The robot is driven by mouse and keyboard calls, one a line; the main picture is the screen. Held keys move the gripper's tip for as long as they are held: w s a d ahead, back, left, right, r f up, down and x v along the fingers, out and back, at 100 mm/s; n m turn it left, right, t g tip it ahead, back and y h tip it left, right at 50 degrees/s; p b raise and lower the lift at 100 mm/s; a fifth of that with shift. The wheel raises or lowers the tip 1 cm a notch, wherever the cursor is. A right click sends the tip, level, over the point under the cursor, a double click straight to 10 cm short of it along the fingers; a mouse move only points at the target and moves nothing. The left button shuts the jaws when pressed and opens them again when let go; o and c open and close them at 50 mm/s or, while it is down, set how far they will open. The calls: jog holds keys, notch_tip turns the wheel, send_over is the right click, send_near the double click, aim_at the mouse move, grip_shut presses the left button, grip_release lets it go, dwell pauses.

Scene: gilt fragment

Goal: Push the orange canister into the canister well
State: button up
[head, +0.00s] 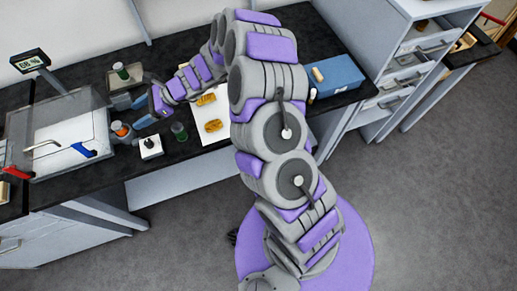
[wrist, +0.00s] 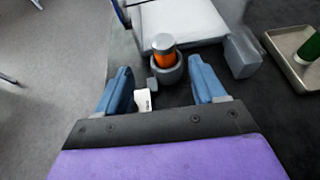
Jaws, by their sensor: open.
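The orange canister (wrist: 163,47) stands upright in a dark grey round well (wrist: 167,75) in the wrist view, its orange upper part and grey top showing above the rim. How deep it sits inside is hidden. In the head view the orange canister (head: 118,127) is at the front right corner of the white-topped machine. My gripper (wrist: 161,78) is open and empty, its two blue fingers apart on either side of the well in the picture. In the head view my gripper (head: 141,122) is just right of the canister. Contact with it cannot be told.
A machine with a white top (head: 65,140) stands beside the well. A tray (wrist: 292,61) holds a green canister (wrist: 312,48). A small white box with a black knob (head: 150,147) and a green-filled jar (head: 179,131) stand near the gripper. A blue box (head: 337,76) is farther right.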

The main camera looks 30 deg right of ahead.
jog(key=s+d+r+n+g+h, duration=0.3)
jog(key=s+r+n+g, duration=0.2)
jog(key=s+r+n, duration=1.05)
jog(key=s+d+n+t+h, duration=0.1)
jog(key=s+d+n+h, duration=0.3)
jog(key=s+d+h, duration=0.6)
jog(key=s+d, duration=1.3)
jog(key=s, duration=0.1)
jog(key=shift+d+r, duration=0.15)
jog(key=shift+r, duration=0.2)
